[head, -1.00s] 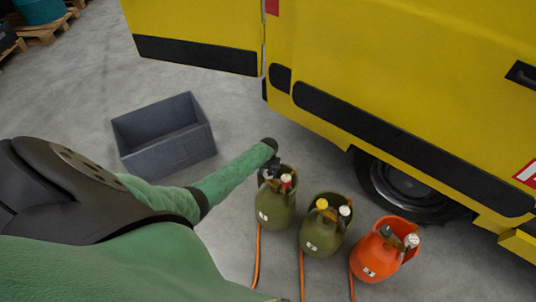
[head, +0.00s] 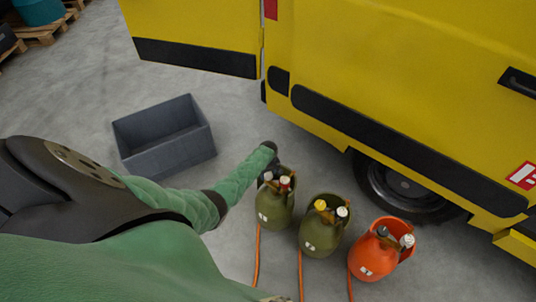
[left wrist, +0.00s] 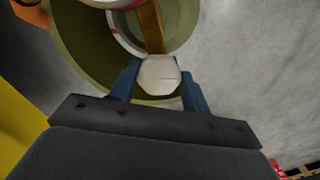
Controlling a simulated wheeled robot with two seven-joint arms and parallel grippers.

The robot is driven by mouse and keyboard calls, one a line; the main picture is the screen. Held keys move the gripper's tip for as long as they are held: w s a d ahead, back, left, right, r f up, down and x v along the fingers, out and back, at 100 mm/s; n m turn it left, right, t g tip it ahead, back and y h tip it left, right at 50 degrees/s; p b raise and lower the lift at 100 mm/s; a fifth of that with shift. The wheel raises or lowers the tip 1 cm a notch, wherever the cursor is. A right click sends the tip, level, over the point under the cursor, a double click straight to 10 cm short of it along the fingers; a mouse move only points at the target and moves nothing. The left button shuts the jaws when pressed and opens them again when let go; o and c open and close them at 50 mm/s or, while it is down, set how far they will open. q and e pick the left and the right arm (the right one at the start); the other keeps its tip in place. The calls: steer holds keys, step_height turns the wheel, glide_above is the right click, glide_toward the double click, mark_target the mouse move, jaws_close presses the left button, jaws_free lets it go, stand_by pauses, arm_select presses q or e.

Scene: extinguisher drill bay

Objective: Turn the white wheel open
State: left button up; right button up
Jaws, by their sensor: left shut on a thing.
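My left gripper (head: 271,171) is at the top of the leftmost olive-green cylinder (head: 274,208), inside its collar. In the left wrist view its two blue fingers (left wrist: 160,82) are shut on a white, many-sided wheel (left wrist: 159,75), one on each side. In the head view the white wheel (head: 268,176) shows only as a small pale spot beside a red-topped valve part (head: 285,182). The wheel's angle cannot be told. My right gripper is not in view.
A second olive cylinder (head: 322,238) with yellow and white tops and an orange cylinder (head: 372,259) stand to the right. Orange hoses (head: 301,275) run along the floor. A yellow van (head: 410,80) stands behind. A grey open crate (head: 166,150) sits on clear floor to the left.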

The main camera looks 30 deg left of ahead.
mark_target(268, 175)
arm_select(q)
steer(key=shift+w+r, duration=0.1)
stand_by(0.3)
steer(key=o, duration=1)
steer(key=shift+c, duration=0.2)
steer(key=shift+r, duration=0.4)
step_height(268, 175, up, 6)
steer(key=shift+f+b, duration=0.1)
steer(key=shift+b, duration=0.35)
steer(key=shift+r, duration=0.55)
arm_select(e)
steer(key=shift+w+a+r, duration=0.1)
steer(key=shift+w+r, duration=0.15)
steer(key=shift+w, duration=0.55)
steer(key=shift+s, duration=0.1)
